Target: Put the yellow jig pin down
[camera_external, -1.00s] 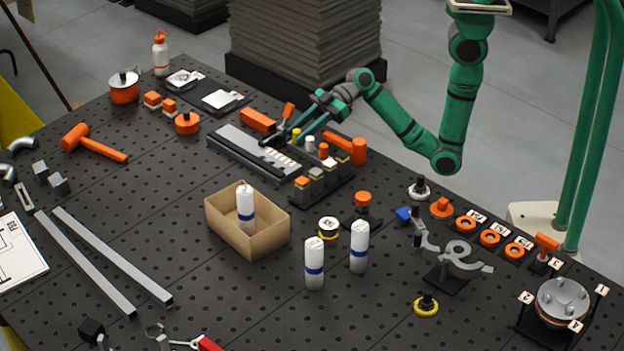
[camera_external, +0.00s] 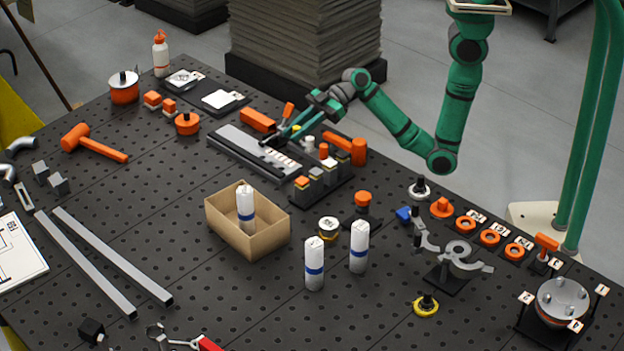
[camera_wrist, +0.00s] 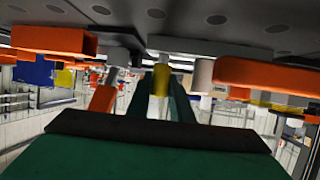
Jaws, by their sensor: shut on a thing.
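The yellow jig pin (camera_wrist: 161,82) shows in the wrist view as a yellow band with a pale shaft, between the two dark green fingers of my gripper (camera_wrist: 160,100). My gripper is shut on it. In the external view my gripper (camera_external: 279,138) is low over the rack of pins and blocks near the back of the table, beside the long grey rail (camera_external: 235,142). The pin is mostly hidden by the fingers there. I cannot tell whether its end touches a surface.
An orange block (camera_external: 257,121) and an orange-headed hammer (camera_external: 358,151) lie close on either side of my gripper. Grey blocks with orange and yellow tops (camera_external: 302,190) stand in front. A cardboard box (camera_external: 268,243) holds a white bottle.

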